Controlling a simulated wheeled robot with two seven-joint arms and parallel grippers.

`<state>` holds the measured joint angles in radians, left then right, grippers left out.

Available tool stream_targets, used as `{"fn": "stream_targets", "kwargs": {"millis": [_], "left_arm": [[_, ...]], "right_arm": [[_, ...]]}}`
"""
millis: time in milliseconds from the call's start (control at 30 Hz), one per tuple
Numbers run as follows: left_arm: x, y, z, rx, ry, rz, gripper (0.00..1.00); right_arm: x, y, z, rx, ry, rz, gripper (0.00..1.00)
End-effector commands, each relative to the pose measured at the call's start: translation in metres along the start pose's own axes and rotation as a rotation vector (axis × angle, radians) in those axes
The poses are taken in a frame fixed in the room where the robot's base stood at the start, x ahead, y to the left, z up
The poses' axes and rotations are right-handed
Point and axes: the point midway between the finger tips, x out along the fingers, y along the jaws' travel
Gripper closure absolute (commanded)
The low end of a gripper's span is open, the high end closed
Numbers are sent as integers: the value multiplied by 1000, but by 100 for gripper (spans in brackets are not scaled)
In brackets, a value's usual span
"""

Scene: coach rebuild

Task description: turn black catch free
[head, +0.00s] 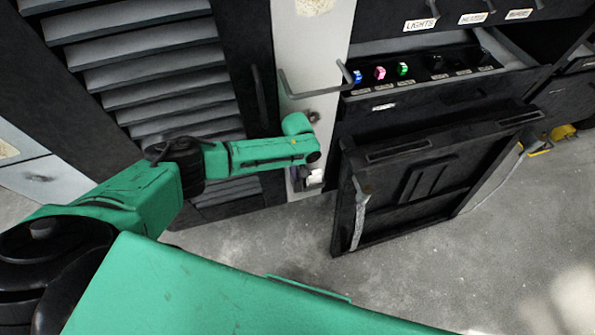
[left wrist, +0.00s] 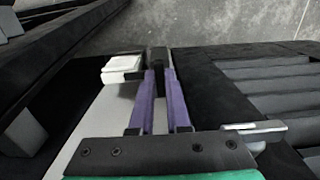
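My left gripper (left wrist: 160,70) has two purple fingers pointing away from the left wrist camera, with a narrow gap between them. A dark block, which looks like the black catch (left wrist: 157,54), sits between the fingertips, and they appear to touch it on both sides. In the head view my green left arm reaches in from the left, and its gripper (head: 298,180) hangs low against the pale upright panel. The catch cannot be made out there, behind my wrist and gripper. My right gripper is out of view.
A slatted door (head: 150,75) stands left. A drawer with coloured knobs (head: 379,72) is open above a dark leaning panel (head: 440,215). The floor (head: 430,280) in front is clear.

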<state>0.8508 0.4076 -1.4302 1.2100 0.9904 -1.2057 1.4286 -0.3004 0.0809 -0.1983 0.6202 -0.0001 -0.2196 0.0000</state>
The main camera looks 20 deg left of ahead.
Motion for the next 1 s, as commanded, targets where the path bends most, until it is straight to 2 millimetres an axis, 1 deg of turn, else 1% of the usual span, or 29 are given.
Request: {"fn": "stream_targets", "kwargs": {"millis": [267, 467, 667, 1000], "left_arm": [[-1, 0, 0, 23, -1, 0, 100], [-1, -1, 1, 101, -3, -1, 100], [-1, -1, 1, 247, -3, 0, 100], [0, -3, 0, 565, -2, -1, 100]], "right_arm": [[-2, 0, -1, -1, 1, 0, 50], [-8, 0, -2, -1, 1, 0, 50], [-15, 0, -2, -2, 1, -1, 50], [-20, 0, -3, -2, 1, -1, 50]]}}
